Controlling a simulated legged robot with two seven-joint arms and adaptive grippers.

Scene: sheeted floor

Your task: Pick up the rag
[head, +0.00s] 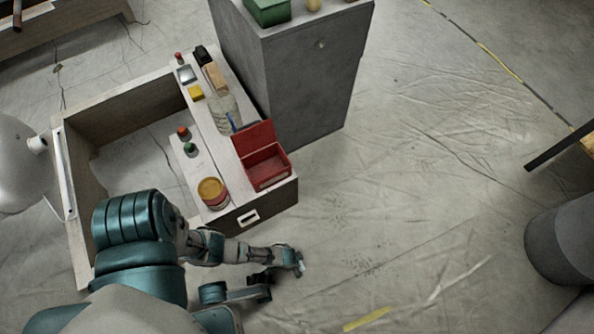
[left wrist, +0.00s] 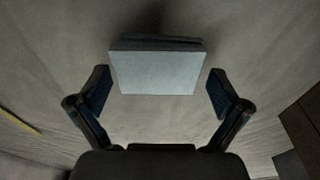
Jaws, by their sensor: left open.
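In the left wrist view a pale blue-grey rectangular piece, which looks like the folded rag (left wrist: 155,72), lies between the two fingers of my left gripper (left wrist: 160,90). Its near face is flat, and a darker edge and shadow show behind it. The fingers are spread, with a gap on each side of it. In the head view my left gripper (head: 286,270) is low over the sheeted floor, just past the front of the drawer unit. A small pale patch at its tip may be the rag; most of it is hidden there. My right gripper is not in view.
A drawer unit (head: 250,217) stands beside my left arm. On its top are a red bin (head: 266,168), a yellow-lidded jar (head: 212,192) and a clear bottle (head: 224,112). A tall grey cabinet (head: 310,85) stands behind. The floor (head: 420,210) to the right is open.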

